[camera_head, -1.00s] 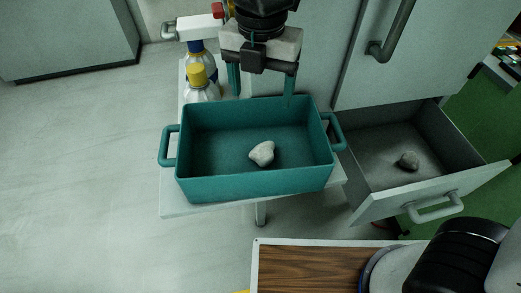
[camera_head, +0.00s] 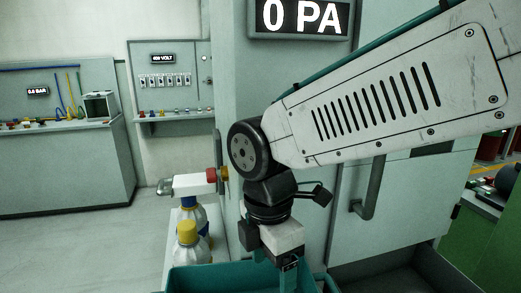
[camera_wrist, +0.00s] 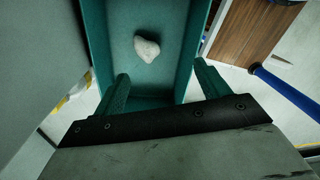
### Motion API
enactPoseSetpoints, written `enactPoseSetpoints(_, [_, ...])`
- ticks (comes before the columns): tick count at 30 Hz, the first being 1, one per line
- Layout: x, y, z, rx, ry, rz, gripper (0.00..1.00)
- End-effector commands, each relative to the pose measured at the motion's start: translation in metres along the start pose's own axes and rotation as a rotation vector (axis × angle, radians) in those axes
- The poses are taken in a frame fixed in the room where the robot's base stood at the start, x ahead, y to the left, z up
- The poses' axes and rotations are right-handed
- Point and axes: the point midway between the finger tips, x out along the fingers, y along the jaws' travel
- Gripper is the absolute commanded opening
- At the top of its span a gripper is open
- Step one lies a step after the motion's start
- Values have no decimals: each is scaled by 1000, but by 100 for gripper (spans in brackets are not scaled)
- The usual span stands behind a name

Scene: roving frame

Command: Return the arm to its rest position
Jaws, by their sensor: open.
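My arm's white link (camera_head: 390,95) reaches in from the upper right of the head view, with the wrist bent downward. My gripper (camera_wrist: 161,75) is open and empty, its two teal fingers apart in the wrist view. It hangs over the teal bin, whose rim (camera_head: 205,272) shows at the bottom of the head view. A pale stone (camera_wrist: 147,48) lies on the bin floor ahead of the fingers, apart from them. The fingertips are cut off or hidden in the head view.
A white bottle with a yellow cap (camera_head: 187,240) stands left of the bin. A grey cabinet with a dark handle (camera_head: 372,180) is behind the arm on the right. An open drawer (camera_head: 405,275) is at the lower right. A wood-topped surface (camera_wrist: 250,30) shows in the wrist view.

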Motion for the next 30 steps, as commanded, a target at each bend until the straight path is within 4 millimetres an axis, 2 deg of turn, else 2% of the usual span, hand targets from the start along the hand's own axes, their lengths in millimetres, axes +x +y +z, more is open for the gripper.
enactPoseSetpoints(8, [-5, -72, 87, 1027, 20, 5, 75])
enactPoseSetpoints(12, [-3, -125, 132, 1583, 55, 27, 75])
enactPoseSetpoints(15, [0, -156, 153, 1843, 86, 53, 75])
enactPoseSetpoints(18, [0, -177, 166, 1956, 113, 88, 75])
enactPoseSetpoints(21, [-3, -188, 175, 2019, 135, 123, 75])
enactPoseSetpoints(30, [-6, -192, 182, 2059, 145, 142, 75])
